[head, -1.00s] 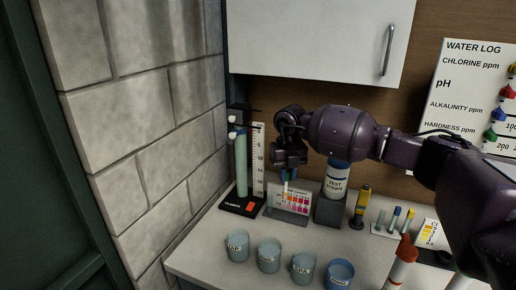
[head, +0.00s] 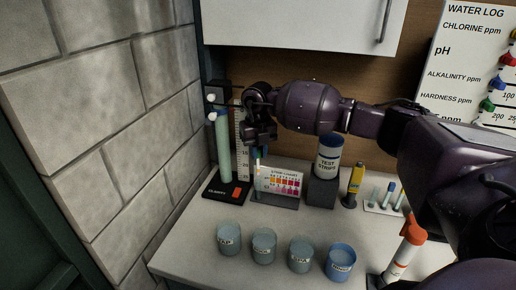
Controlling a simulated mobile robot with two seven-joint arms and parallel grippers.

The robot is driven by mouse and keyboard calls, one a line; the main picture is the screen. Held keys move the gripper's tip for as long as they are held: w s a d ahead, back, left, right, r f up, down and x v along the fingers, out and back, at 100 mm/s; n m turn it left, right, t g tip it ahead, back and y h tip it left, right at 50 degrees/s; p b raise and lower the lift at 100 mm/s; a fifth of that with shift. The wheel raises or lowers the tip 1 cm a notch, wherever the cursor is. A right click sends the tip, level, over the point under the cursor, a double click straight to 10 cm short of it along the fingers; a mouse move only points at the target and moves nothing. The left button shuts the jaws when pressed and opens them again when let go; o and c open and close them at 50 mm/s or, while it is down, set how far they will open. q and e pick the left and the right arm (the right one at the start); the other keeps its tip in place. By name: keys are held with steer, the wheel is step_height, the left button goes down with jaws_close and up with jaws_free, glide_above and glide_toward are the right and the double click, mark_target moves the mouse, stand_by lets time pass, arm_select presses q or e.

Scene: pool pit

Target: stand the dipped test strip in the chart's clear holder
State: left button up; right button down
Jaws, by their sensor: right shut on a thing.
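My right gripper (head: 259,153) points down just above the left end of the colour chart (head: 285,182). It is shut on the test strip (head: 257,167), a thin pale piece that shows small below the fingertips. The chart is a white card with rows of orange, red and pink squares, leaning on a grey base. The clear holder is hard to make out at the chart's left end, close under the strip. I cannot tell whether the strip's lower end is inside it or in front of it. My left gripper is not in view.
A tall green tube on a black base (head: 226,190) stands close left of the chart. The test strips bottle (head: 328,160) on a grey block and a yellow pen (head: 354,184) stand to the right. Several cups (head: 264,246) line the front. A cabinet (head: 300,25) hangs above.

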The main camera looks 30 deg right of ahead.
steer(key=shift+f, duration=0.5)
arm_select(q)
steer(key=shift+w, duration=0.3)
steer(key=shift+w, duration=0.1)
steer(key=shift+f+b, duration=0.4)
steer(key=shift+b, duration=0.05)
arm_select(e)
steer(key=shift+f, duration=0.6)
steer(key=shift+f, duration=0.3)
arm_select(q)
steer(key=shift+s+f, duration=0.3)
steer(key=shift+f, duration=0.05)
arm_select(e)
steer(key=shift+f, duration=0.1)
arm_select(q)
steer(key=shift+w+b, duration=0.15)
steer(key=shift+b, duration=0.15)
arm_select(e)
steer(key=shift+f, duration=0.15)
